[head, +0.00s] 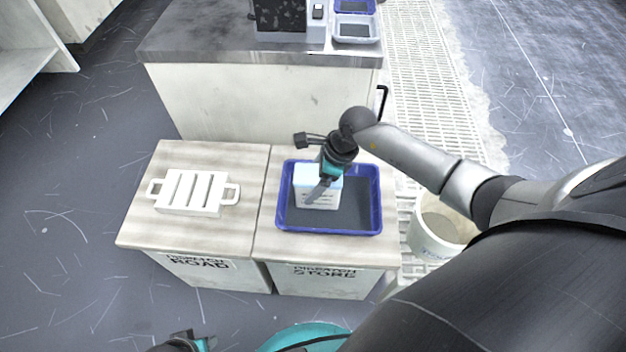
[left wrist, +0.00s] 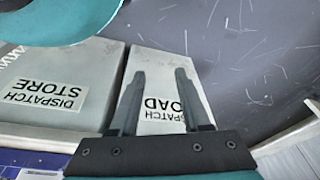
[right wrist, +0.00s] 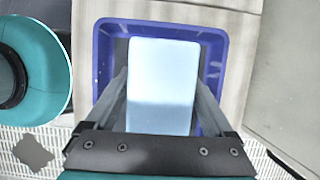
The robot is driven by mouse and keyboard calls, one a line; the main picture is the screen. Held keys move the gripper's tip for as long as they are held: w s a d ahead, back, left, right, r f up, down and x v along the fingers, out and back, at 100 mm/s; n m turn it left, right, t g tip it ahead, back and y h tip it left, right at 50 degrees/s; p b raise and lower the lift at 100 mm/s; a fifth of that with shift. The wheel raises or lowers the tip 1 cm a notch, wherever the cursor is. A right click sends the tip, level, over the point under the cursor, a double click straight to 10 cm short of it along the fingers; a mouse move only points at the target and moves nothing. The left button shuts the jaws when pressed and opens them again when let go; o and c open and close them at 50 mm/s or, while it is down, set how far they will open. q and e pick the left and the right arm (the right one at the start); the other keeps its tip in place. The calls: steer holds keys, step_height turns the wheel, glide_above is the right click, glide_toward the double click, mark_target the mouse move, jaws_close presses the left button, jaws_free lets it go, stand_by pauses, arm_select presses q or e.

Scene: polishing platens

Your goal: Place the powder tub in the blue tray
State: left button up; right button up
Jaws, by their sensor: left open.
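The powder tub (head: 318,195), a white box with a pale blue lid, is upright inside the blue tray (head: 375,222), toward its left side. Whether its base touches the tray floor is hard to tell. My right gripper (head: 329,178) reaches down over it from above. In the right wrist view the tub (right wrist: 163,85) lies between the two fingers of the right gripper (right wrist: 162,95), with no clear gap at either side. My left gripper (left wrist: 160,75) is open and empty, low in front of the dispatch cabinets; it shows only at the bottom edge of the head view.
A white slatted crate with handles (head: 192,190) stands on the left cabinet, labelled ROAD. The tray stands on the STORE cabinet (head: 330,280). A whitish bucket (head: 432,240) is to the right. A grey-topped bench (head: 220,40) with small trays is behind.

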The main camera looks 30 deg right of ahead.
steer(key=shift+o, duration=0.8)
steer(key=shift+r, duration=0.1)
steer(key=p+v, duration=0.2)
steer(key=v, duration=0.1)
steer(key=shift+d+r, duration=0.1)
steer(key=shift+r, duration=0.25)
steer(key=p+v, duration=0.2)
steer(key=v, duration=0.5)
steer(key=shift+p, duration=0.35)
arm_select(q)
steer(key=s+a+f, duration=0.4)
steer(key=s+f, duration=0.2)
steer(key=f, duration=0.2)
steer(key=shift+a+f, duration=0.15)
steer(key=shift+a, duration=0.05)
arm_select(e)
steer(key=shift+s+d+r, duration=0.15)
steer(key=shift+s+r, duration=0.05)
steer(key=shift+r, duration=0.4)
